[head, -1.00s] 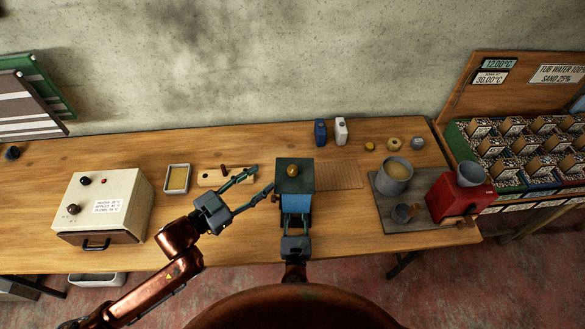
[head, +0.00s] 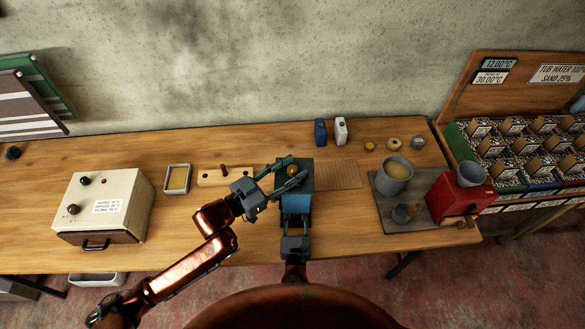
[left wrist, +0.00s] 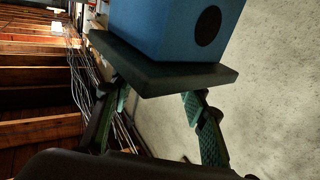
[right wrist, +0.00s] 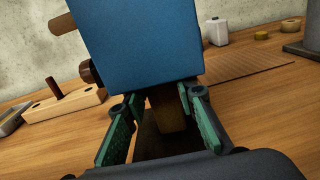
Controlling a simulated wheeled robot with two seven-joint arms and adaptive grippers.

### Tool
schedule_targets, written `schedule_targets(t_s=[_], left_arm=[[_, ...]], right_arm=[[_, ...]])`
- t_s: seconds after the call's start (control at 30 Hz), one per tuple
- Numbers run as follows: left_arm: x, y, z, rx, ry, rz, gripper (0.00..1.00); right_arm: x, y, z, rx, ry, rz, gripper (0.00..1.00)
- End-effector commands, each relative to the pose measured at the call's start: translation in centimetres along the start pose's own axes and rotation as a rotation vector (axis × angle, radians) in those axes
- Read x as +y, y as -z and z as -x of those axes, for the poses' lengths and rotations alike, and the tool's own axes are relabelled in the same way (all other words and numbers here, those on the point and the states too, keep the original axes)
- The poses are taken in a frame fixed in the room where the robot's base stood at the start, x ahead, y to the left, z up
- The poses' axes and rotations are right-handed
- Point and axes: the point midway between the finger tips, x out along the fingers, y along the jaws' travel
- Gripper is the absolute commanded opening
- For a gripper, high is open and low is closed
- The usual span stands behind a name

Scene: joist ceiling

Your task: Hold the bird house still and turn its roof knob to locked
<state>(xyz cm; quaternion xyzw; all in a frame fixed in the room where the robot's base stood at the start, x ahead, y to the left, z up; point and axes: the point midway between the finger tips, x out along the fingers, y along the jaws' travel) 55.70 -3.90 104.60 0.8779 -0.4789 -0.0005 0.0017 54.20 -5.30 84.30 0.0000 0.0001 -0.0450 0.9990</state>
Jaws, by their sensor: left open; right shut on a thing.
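The bird house has a blue body (head: 296,203), a flat dark green roof (head: 306,166) and a round brass roof knob (head: 292,170). My left gripper (head: 297,169) is open over the roof, with one finger on either side of the knob. In the left wrist view the blue body (left wrist: 165,27) with its dark round hole and the roof slab (left wrist: 165,72) show, but the knob is hidden. My right gripper (right wrist: 160,108) is shut on the bird house at its brown lower part (right wrist: 168,108), below the blue body (right wrist: 135,45).
A wooden block with a peg (head: 222,175) and a small tray (head: 177,178) lie left of the bird house. A ribbed brown mat (head: 340,175) lies right of it. Blue and white bottles (head: 341,131) stand behind. A control box (head: 105,207) stands at the left.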

Motion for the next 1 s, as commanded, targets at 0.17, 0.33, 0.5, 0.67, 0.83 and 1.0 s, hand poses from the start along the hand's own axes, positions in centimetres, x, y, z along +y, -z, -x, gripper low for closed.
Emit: schedule_targets(t_s=[0.17,0.33,0.5,0.67,0.83,1.0], left_arm=[[0.01,-0.05,-0.51,-0.001,0.000,0.000,0.41],[0.00,-0.04,-0.49,-0.001,0.001,-0.001,0.41],[-0.01,-0.04,-0.47,-0.001,0.001,-0.001,0.31],[-0.01,-0.04,-0.47,-0.001,0.001,-0.001,0.20],[-0.01,-0.04,-0.46,-0.001,0.001,-0.001,0.08],[-0.02,-0.04,-0.46,-0.001,0.001,-0.001,0.00]], right_arm=[[0.02,0.04,0.00,0.001,-0.001,-0.001,0.00],[0.02,0.04,-0.01,0.001,-0.001,-0.001,0.00],[0.01,0.03,-0.01,0.001,0.000,-0.001,0.00],[0.01,0.03,-0.01,0.001,0.000,-0.001,0.00],[0.00,0.02,-0.01,0.001,0.000,-0.001,0.00],[-0.01,0.02,-0.01,0.000,0.000,-0.001,0.00]])
